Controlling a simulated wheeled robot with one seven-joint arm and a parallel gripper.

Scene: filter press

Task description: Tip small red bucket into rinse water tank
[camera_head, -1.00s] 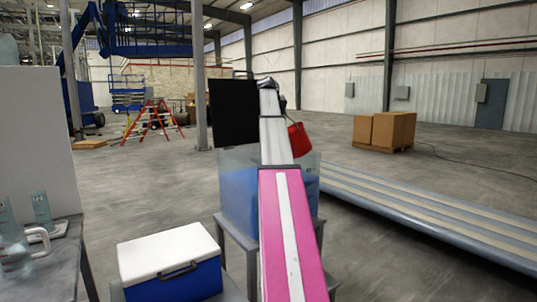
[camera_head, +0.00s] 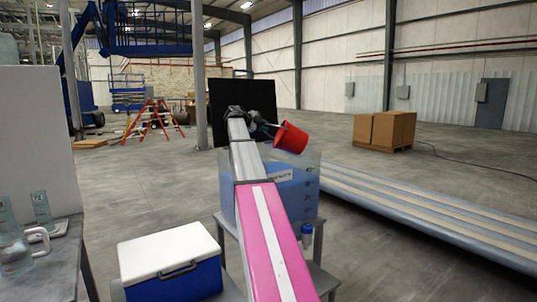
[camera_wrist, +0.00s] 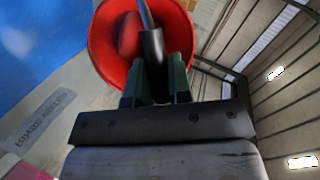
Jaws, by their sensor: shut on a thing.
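The small red bucket (camera_head: 291,138) is tilted on its side above the tank in the head view, its rim end toward the upper right. In the wrist view the bucket (camera_wrist: 178,22) shows its round red form just past the fingers. My gripper (camera_wrist: 158,78) is shut on the bucket's dark handle (camera_wrist: 151,47). The rinse water tank (camera_head: 300,188) is a clear box with blue water, standing on a grey stand below the bucket. My arm hides part of the tank. Whether anything is left in the bucket I cannot tell.
A black panel (camera_head: 222,112) stands behind the tank. A blue cooler with a white lid (camera_head: 170,262) is at front left. A small bottle (camera_head: 307,236) stands on a lower shelf right of my arm. A grey table (camera_head: 66,250) with glassware is at far left.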

